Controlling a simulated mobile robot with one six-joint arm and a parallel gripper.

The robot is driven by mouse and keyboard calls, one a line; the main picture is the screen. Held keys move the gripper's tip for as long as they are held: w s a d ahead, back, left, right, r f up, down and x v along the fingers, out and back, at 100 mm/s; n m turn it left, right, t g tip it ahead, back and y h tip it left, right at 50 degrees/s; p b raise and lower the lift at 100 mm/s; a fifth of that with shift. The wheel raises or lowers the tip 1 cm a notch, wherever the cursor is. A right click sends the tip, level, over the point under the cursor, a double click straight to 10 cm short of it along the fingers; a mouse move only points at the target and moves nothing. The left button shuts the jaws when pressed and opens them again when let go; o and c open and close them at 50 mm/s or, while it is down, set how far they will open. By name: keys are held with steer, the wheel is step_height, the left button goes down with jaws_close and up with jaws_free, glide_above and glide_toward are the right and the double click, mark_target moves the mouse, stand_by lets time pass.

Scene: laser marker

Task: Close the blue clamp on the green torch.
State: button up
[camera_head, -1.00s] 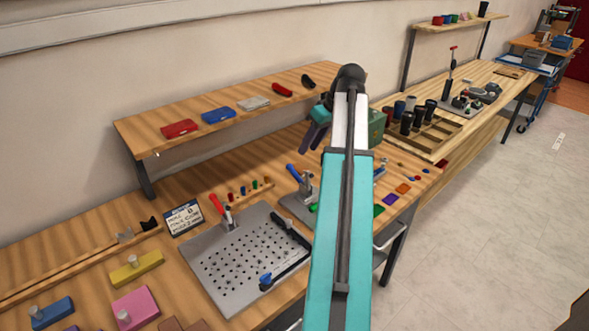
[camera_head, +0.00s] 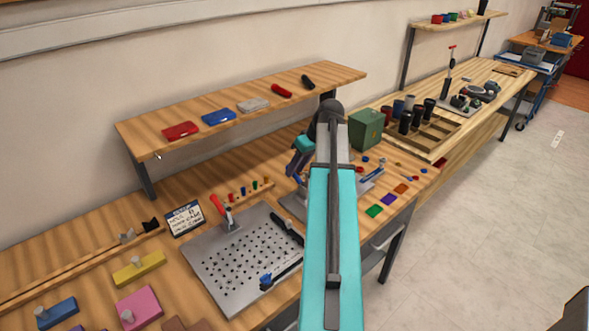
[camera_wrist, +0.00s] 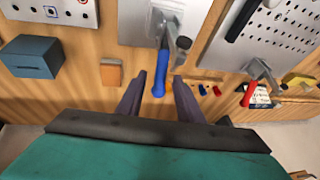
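The blue clamp (camera_head: 298,181) stands on a grey plate on the bench, with its blue handle mostly covered by my gripper in the head view. In the wrist view the blue handle (camera_wrist: 159,80) points down the picture, with the metal clamp body and plate above it. My gripper (camera_wrist: 158,78) is open, and the handle's end shows between its two fingers. I cannot tell whether either finger touches it. In the head view my gripper (camera_head: 294,167) is just above the clamp. The green torch does not show clearly; my arm hides part of the clamp plate.
A perforated plate (camera_head: 205,275) with a red-handled clamp (camera_head: 219,206) lies to the left. A green box (camera_head: 366,131) stands to the right behind. The shelf (camera_head: 150,143) overhangs the back of the bench. Small coloured tiles (camera_head: 374,210) lie near the right edge.

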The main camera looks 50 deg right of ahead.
steer(key=shift+w+a+f, duration=0.1)
steer(key=shift+w+f, duration=0.15)
steer(key=shift+f, duration=0.35)
jaws_close()
